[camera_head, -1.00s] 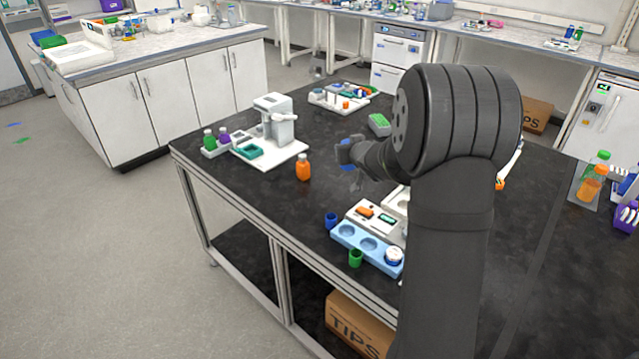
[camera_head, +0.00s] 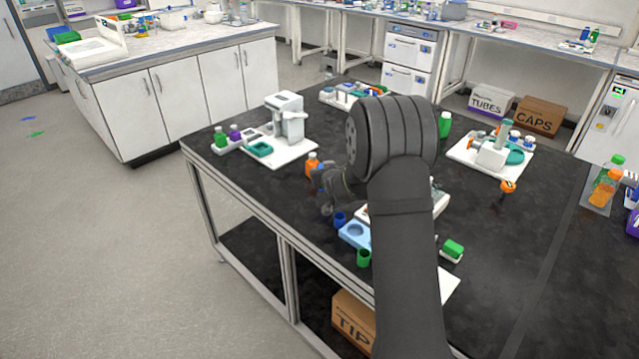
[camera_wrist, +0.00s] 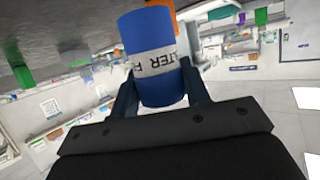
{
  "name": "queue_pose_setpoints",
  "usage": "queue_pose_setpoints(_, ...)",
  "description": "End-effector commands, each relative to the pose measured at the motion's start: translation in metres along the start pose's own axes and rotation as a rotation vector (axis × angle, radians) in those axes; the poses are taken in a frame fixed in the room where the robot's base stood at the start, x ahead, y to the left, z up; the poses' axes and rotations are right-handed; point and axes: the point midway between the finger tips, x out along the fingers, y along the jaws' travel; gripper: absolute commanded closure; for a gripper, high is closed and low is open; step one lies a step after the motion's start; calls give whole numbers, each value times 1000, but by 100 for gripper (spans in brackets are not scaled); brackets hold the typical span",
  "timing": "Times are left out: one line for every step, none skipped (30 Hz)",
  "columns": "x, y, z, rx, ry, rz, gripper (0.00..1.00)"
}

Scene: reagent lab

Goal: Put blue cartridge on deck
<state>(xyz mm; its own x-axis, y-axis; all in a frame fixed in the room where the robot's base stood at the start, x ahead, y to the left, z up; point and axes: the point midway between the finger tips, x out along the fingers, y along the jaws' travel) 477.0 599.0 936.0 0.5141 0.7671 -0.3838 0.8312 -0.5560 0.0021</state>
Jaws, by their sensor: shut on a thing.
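The blue cartridge, a cylinder with dark lettering on a pale band, is in the wrist view (camera_wrist: 152,35). My gripper (camera_wrist: 160,84) is shut on it, one finger on each side. In the head view my gripper (camera_head: 328,198) is above the black bench, left of my arm link and close to the orange bottle. I cannot make out the cartridge clearly there. A white tray (camera_head: 362,211) and a light blue tray with round wells (camera_head: 350,234) lie just beyond and below the gripper, partly hidden by my arm. I cannot tell which surface is the deck.
An orange-capped bottle (camera_head: 312,161) stands behind the gripper. A blue cup (camera_head: 339,219) and green cup (camera_head: 363,258) stand by the light blue tray. A white machine (camera_head: 290,115) stands at the back left.

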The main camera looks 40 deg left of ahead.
Motion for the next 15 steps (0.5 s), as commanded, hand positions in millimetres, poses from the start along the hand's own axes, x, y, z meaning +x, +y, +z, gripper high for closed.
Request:
queue_pose_setpoints(6,-6,2,-1,1,-1,82)
queue_pose_setpoints(8,-9,4,1,0,-1,82)
queue_pose_setpoints(11,-12,4,-1,1,-1,82)
queue_pose_setpoints(12,-13,4,-1,2,-1,82)
queue_pose_setpoints(13,-14,5,0,2,0,82)
queue_pose_setpoints(14,-15,6,0,2,0,82)
queue_pose_setpoints(15,-15,7,0,1,0,82)
queue_pose_setpoints(16,-15,10,0,0,0,82)
queue_pose_setpoints(17,-15,14,0,-1,0,82)
queue_pose_setpoints(19,-15,18,0,-2,0,82)
queue_pose_setpoints(20,-15,22,0,-2,0,82)
queue_pose_setpoints(23,-15,27,0,-2,0,82)
queue_pose_setpoints(24,-15,32,0,-3,0,82)
queue_pose_setpoints(26,-15,36,0,-3,0,82)
queue_pose_setpoints(28,-15,40,0,-1,0,82)
